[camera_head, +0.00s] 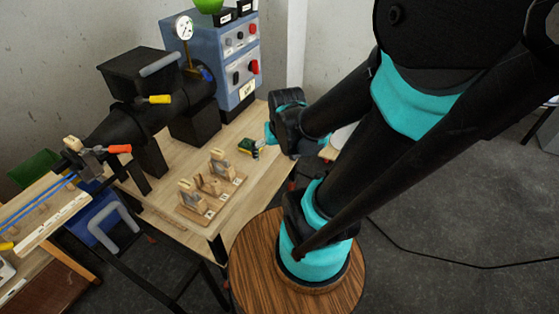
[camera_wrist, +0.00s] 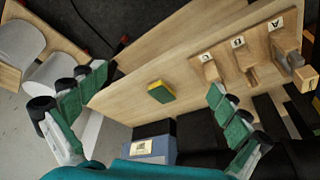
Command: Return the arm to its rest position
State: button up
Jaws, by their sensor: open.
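My arm rises from a round wooden stand (camera_head: 300,290) in the head view and folds back down to the left over the workbench. My gripper (camera_head: 270,136) shows small and partly hidden by my wrist, above the bench's right part. In the wrist view my gripper (camera_wrist: 160,82) has its two green-padded fingers spread wide apart with nothing held between them. A small yellow and green block (camera_wrist: 161,92) lies on the bench beyond the fingers; it also shows in the head view (camera_head: 247,148), left of my gripper.
The wooden workbench (camera_head: 160,222) bears a wooden rack (camera_head: 212,187) with upright holders labelled A, B and C. A black cable (camera_head: 430,262) lies on the floor at right.

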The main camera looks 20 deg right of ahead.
jog(key=shift+s+d+f+n, duration=0.1)
jog(key=shift+s+f+n, duration=0.1)
jog(key=shift+s, duration=0.4)
jog(key=shift+s+d+f+n, duration=0.1)
jog(key=shift+s+f+n, duration=0.1)
jog(key=shift+s, duration=0.4)
dwell(0.4)
